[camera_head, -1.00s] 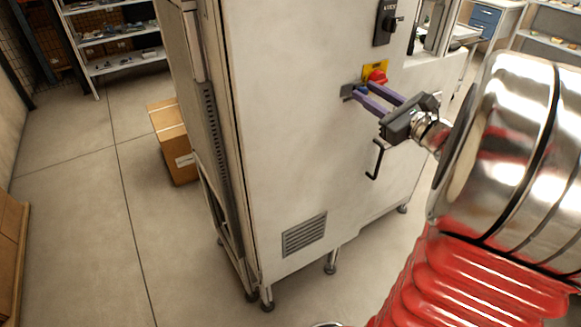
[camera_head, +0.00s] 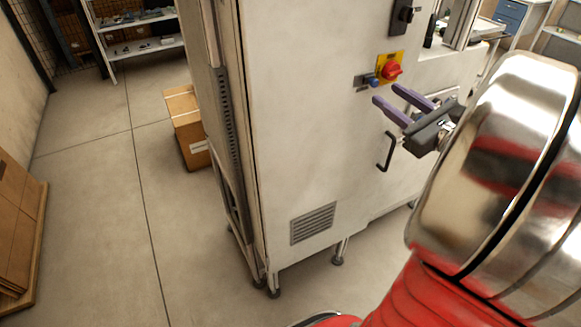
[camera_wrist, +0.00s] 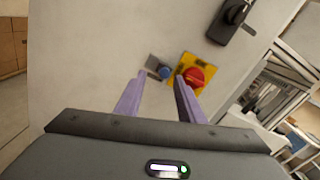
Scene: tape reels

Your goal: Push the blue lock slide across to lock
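The blue lock slide (camera_head: 371,80) is a small blue knob on a grey plate, on the white cabinet face just left of a red rotary switch (camera_head: 391,71) on a yellow plate. In the wrist view the blue slide (camera_wrist: 165,73) lies beyond and between my fingertips, with the red switch (camera_wrist: 194,77) close to its right. My gripper (camera_head: 387,95) has two purple fingers spread apart with nothing between them. It is open, and stands off the cabinet, below and in front of the slide. The wrist view also shows both fingers (camera_wrist: 158,83) apart.
A black door handle (camera_head: 387,152) sticks out of the cabinet (camera_head: 300,120) below my gripper. A black switch (camera_head: 402,17) is above the yellow plate. A cardboard box (camera_head: 188,128) stands on the floor at the cabinet's left.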

